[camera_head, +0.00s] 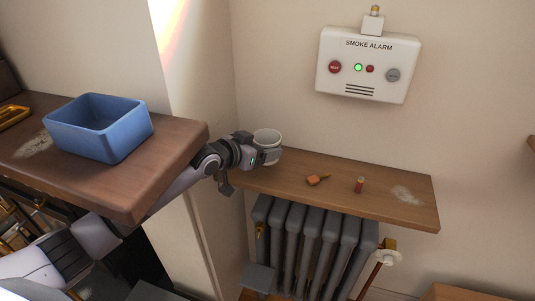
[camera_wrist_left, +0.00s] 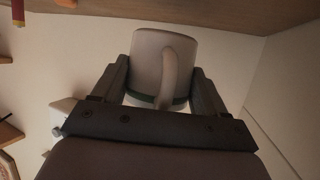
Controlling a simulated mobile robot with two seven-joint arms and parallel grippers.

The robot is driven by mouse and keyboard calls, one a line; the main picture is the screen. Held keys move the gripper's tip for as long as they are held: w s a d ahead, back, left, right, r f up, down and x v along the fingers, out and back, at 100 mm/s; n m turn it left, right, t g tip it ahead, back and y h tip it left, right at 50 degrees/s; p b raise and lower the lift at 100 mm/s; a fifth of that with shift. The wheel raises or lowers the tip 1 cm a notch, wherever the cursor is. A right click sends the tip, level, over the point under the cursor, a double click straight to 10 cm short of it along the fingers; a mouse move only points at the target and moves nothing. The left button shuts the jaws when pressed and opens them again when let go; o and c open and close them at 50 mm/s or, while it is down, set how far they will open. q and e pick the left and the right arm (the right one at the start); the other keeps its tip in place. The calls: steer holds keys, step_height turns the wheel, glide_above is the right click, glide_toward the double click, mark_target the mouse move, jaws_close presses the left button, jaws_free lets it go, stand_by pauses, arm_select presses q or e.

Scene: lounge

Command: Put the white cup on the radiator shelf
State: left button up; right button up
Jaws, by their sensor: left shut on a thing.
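The white cup (camera_head: 267,138) is in my left gripper (camera_head: 263,155), at the left end of the radiator shelf (camera_head: 335,192). In the left wrist view, the white cup (camera_wrist_left: 150,50) sits between the two fingers, its handle facing the camera and a dark green band near one end. The brown shelf surface (camera_wrist_left: 215,12) lies close beyond the cup there. I cannot tell whether the cup touches the shelf. My right gripper is not in view.
A pale patch (camera_head: 405,193) marks the right end. A grey radiator (camera_head: 310,235) is below. A blue bin (camera_head: 100,125) stands on the left wooden top (camera_head: 130,185). A smoke alarm (camera_head: 365,88) hangs above.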

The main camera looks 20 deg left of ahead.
arm_select(q)
step_height(320, 180, down, 3)
steer(key=b, duration=0.2)
steer(key=shift+s+f+b, duration=0.1)
steer(key=shift+f+b, duration=0.1)
steer(key=shift+b, duration=0.2)
steer(key=shift+r, duration=0.15)
steer(key=shift+a, duration=0.1)
steer(key=o, duration=1.2)
steer(key=shift+s+f, duration=0.1)
steer(key=shift+f, duration=0.15)
steer(key=shift+c, duration=0.2)
